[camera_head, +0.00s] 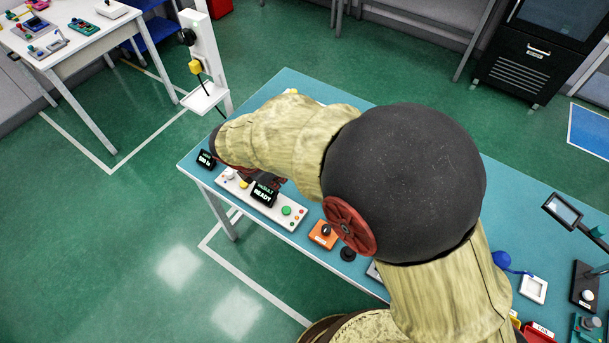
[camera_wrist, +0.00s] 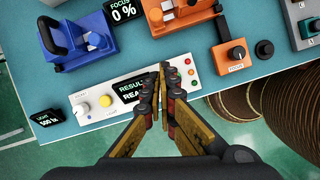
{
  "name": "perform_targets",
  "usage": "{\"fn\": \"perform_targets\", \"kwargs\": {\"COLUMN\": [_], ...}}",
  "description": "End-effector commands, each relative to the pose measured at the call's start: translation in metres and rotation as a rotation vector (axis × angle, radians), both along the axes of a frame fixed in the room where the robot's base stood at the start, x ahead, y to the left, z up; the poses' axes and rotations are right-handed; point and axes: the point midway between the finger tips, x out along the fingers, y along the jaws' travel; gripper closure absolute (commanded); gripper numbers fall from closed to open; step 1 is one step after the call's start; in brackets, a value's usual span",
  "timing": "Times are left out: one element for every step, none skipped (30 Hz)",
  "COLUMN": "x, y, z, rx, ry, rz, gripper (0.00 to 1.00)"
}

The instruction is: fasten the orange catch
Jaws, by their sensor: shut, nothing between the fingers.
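In the wrist view an orange fixture with a grey block and clamp-like parts (camera_wrist: 178,16) is cut off by the top edge. It is likely the orange catch, and whether it is fastened cannot be told. My arm seems to hide it in the head view. My gripper (camera_wrist: 160,74) is shut and empty. Its fingertips appear over the white panel (camera_wrist: 90,117), beside the display reading RESULT, below the orange fixture in the picture and apart from it.
A blue fixture with a black handle (camera_wrist: 78,40) stands left of the orange one. An orange focus knob box (camera_wrist: 236,54) and a black knob (camera_wrist: 264,48) are to the right.

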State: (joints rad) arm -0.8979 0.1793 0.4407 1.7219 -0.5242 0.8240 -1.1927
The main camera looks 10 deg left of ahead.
Motion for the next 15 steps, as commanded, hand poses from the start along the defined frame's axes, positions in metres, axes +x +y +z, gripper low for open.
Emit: {"fn": "perform_targets", "kwargs": {"x": [0.0001, 0.0004, 0.0005, 0.0005, 0.0005, 0.0005, 0.0004, 0.0005, 0.0005, 0.0004, 0.0004, 0.0003, 0.0003, 0.0003, 0.0002], "y": [-0.001, -0.0009, -0.0008, -0.0007, -0.0007, -0.0007, -0.0008, -0.0009, -0.0009, -0.001, -0.001, -0.0011, -0.0011, -0.0011, -0.0012], "z": [-0.0014, -0.0013, -0.0013, -0.0012, -0.0012, -0.0011, -0.0011, -0.0011, -0.0011, -0.0011, -0.001, -0.0011, -0.0011, -0.001, -0.001], "rx": [-0.016, -0.023, -0.03, -0.034, -0.038, -0.04, -0.042, -0.043, -0.044, -0.045, -0.044, -0.044, -0.044, -0.044, -0.044], "ry": [0.006, 0.01, 0.015, 0.017, 0.019, 0.022, 0.023, 0.024, 0.024, 0.025, 0.025, 0.025, 0.025, 0.025, 0.025], "rz": [0.042, 0.063, 0.087, 0.099, 0.11, 0.12, 0.124, 0.128, 0.13, 0.13, 0.129, 0.129, 0.129, 0.129, 0.129], "gripper": [1.0, 1.0, 1.0, 1.0, 1.0, 1.0, 1.0, 1.0, 1.0, 1.0, 1.0, 1.0, 1.0, 1.0, 1.0]}}
